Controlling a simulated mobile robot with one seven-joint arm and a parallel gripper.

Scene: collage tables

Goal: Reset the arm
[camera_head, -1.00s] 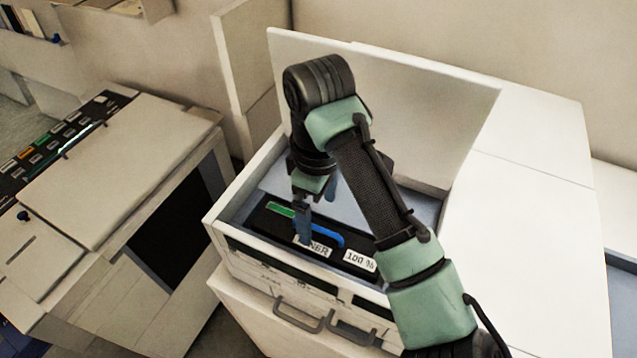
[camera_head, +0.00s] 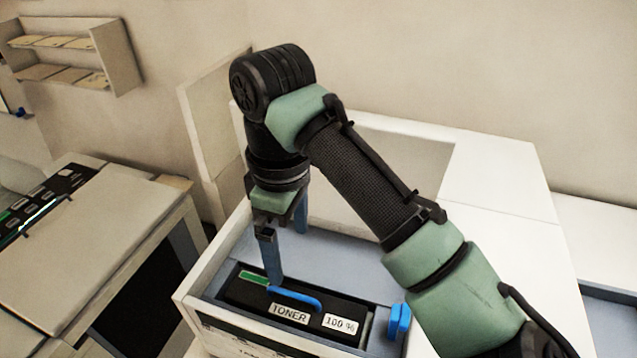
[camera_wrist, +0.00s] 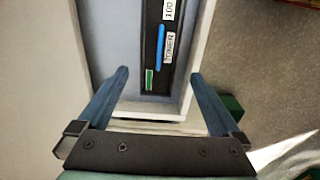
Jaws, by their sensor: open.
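My gripper (camera_head: 288,240) is open and empty. It hangs from my green and black arm above the open white box compartment, over the left end of a black toner cartridge. The toner cartridge (camera_head: 257,293) lies in the compartment, with a blue handle (camera_head: 296,297), a green strip and labels reading "TONER" and "100 %". In the wrist view my two blue fingers (camera_wrist: 162,100) are spread wide, with the toner cartridge (camera_wrist: 151,62) beyond and between them, apart from both.
A white compartment wall (camera_head: 190,285) stands close on the left. A blue clip (camera_head: 399,320) is at the cartridge's right. A grey-white machine (camera_head: 75,240) stands at the left and a wall shelf (camera_head: 110,55) behind it. The space above is clear.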

